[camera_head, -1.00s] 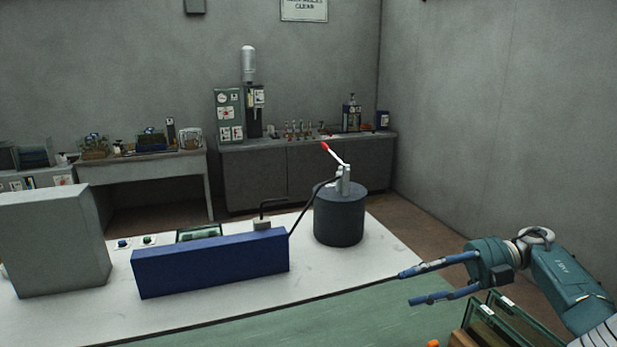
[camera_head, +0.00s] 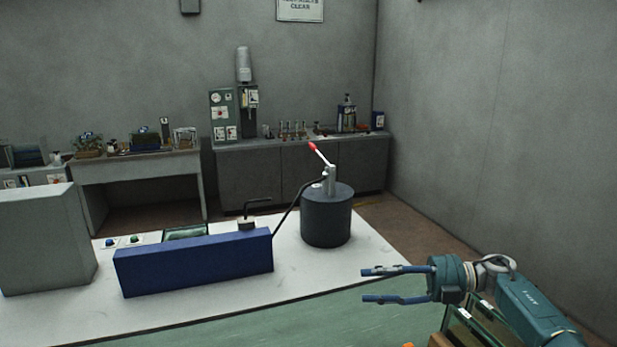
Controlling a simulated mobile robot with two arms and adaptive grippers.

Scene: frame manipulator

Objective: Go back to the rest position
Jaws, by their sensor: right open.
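My right gripper (camera_head: 366,285) comes in from the right and points left, with its two blue fingers apart and nothing between them. It is in front of the white table's right corner, in the picture over the table's front edge and the green surface. A dark cylinder (camera_head: 326,222) with a clamp and a red-tipped lever (camera_head: 318,152) stands on the white table (camera_head: 372,250), behind and to the left of the gripper and apart from it. My left gripper is not in view.
A long blue block (camera_head: 195,267) and a grey box (camera_head: 42,240) stand on the white table. Glass-sided trays (camera_head: 462,328) lie below my right arm. A green surface (camera_head: 300,325) runs along the front. Benches (camera_head: 285,175) with equipment line the back wall.

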